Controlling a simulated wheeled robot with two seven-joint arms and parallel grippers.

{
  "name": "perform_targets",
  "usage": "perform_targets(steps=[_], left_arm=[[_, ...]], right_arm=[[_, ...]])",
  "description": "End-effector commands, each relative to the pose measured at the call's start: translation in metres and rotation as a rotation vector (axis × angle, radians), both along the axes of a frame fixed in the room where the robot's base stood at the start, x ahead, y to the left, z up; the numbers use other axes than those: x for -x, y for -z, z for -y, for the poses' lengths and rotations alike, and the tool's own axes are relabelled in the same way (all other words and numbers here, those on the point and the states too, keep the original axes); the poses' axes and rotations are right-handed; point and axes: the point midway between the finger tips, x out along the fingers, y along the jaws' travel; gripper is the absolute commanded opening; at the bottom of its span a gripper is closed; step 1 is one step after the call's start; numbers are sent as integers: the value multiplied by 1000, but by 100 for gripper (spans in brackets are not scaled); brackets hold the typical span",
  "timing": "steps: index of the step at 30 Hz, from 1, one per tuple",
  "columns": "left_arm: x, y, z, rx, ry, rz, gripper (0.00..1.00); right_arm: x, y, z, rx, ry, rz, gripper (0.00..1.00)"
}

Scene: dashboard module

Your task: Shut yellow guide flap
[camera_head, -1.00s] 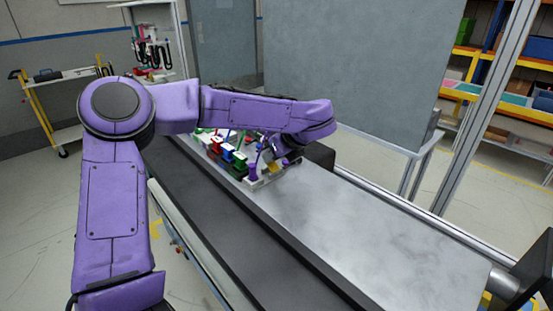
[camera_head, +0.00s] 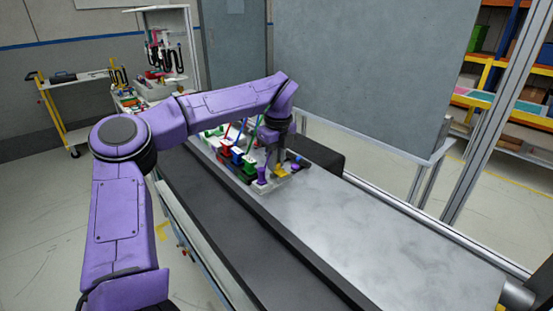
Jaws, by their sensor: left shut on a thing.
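The dashboard module (camera_head: 268,187) is a light base with red, blue, green and purple connectors and several coloured cables. It lies on the table at the far end of the work surface. The small yellow guide flap (camera_head: 281,173) is at its right end. My left gripper (camera_head: 281,164) points down at the flap and is shut on it; the fingertips are small and partly hidden, so the exact contact and the flap's angle are hard to tell. My right gripper is out of view.
A purple connector (camera_head: 262,175) stands just left of the flap. A black box (camera_head: 318,156) is close behind the module. The grey metal table (camera_head: 370,230) is clear towards the front right. A large grey panel (camera_head: 370,75) stands behind.

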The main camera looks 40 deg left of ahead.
Motion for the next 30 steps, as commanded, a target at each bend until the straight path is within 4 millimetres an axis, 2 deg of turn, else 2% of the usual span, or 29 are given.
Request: perform_targets(steps=[14, 15, 17, 18, 26, 30], left_arm=[[0, 0, -1, 16, 0, 1, 0], [0, 0, -1, 16, 0, 1, 20], [0, 0, -1, 16, -1, 1, 40], [0, 0, -1, 16, -1, 0, 43], [0, -1, -1, 15, 0, 0, 43], [-1, -17, 0, 13, -1, 2, 43]], right_arm=[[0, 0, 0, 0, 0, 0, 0], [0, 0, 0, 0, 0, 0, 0], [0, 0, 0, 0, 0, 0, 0], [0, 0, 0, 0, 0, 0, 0], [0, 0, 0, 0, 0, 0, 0], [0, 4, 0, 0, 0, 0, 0]])
